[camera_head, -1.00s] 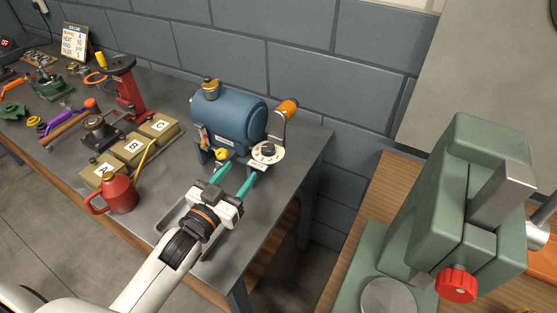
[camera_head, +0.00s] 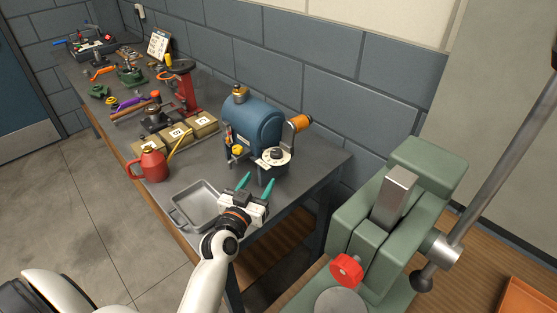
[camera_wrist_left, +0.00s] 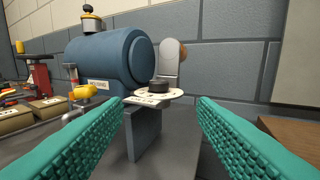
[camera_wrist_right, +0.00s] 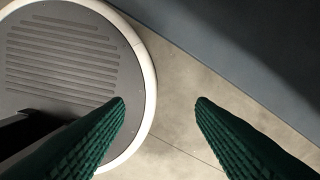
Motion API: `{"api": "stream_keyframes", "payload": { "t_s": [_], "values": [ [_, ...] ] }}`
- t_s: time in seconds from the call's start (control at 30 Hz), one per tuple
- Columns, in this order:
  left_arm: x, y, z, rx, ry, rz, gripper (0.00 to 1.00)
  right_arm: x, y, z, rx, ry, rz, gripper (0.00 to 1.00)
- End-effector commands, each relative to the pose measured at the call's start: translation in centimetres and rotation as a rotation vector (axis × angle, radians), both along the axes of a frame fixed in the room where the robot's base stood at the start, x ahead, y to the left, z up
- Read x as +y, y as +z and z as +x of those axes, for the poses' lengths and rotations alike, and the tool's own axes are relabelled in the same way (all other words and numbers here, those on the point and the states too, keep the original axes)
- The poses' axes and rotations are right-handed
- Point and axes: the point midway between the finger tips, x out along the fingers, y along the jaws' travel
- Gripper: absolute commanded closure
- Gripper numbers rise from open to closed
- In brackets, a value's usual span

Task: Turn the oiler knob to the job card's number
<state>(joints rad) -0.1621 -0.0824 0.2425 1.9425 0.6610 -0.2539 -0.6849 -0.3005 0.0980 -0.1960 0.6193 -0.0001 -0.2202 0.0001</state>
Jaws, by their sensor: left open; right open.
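The oiler knob (camera_head: 277,153) is a small dark knob on a round white dial (camera_head: 264,163) beside the blue motor-like casing (camera_head: 252,124). In the left wrist view the dark knob (camera_wrist_left: 158,86) stands on its white dial (camera_wrist_left: 152,96), ahead and between my fingertips; the dial markings are too small to read. My left gripper (camera_head: 256,184) is open and empty, short of the dial and apart from it. The job card (camera_head: 159,44) stands at the far back of the bench; its text is not legible. My right gripper (camera_wrist_right: 160,102) is open and empty above the floor.
A grey tray (camera_head: 178,217) lies left of my left gripper. A red oil can (camera_head: 150,164), lettered boxes (camera_head: 203,131) and a red stand (camera_head: 183,86) are further left. An orange-handled crank (camera_head: 300,122) rises behind the dial. A green vise (camera_head: 385,220) stands at right.

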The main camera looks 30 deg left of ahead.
Motion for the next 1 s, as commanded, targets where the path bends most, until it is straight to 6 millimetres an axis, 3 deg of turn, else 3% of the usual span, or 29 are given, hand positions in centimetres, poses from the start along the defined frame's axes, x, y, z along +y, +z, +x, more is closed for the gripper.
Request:
{"api": "stream_keyframes", "payload": {
  "t_s": [0.2,0.5,0.7,1.0],
  "values": [
    [0.4,0.3,4.0,-0.003,0.0,0.0,0.48,2.6,0.8,0.0,0.0,-0.002,0.033,0.5],
    [0.9,0.2,9.4,-0.003,-0.001,0.0,0.48,1.7,1.4,0.0,-0.001,0.001,0.021,0.5],
    [1.0,0.1,11.0,-0.002,-0.001,0.001,0.48,1.1,1.4,0.1,-0.001,-0.002,0.014,0.5],
    [1.1,0.1,11.2,-0.001,-0.001,0.001,0.48,1.1,1.4,0.1,-0.002,-0.002,0.014,0.5]
  ]
}}
